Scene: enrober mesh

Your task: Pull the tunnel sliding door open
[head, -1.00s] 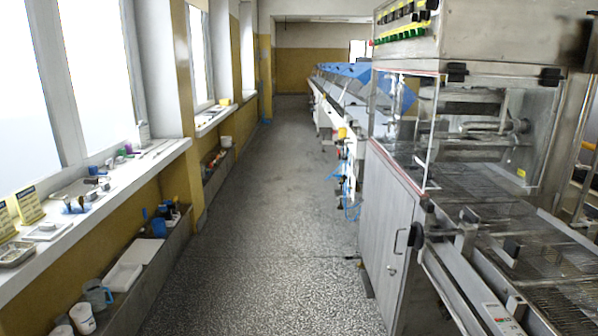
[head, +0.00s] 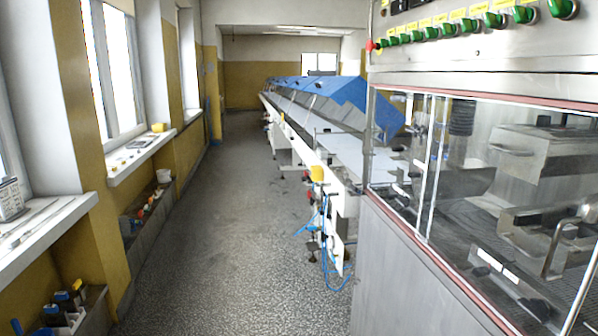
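A long tunnel line with blue covers (head: 345,97) runs away from me along the right of the aisle. In front of it, at the right, stands a steel machine with clear sliding panels (head: 478,160) set in a red-edged frame. Upright pale edges cross the clear panels near their left end, and metal parts show through them. I cannot tell which panel is the tunnel sliding door, or whether it is open or shut. Neither of my grippers is in view.
A steel cabinet side (head: 395,275) is close at the lower right. Green knobs and a red button line the control panel (head: 470,35) above. Blue hoses (head: 325,235) hang by the conveyor. Window sills (head: 140,155) with small items line the left. The grey floor (head: 215,230) between is clear.

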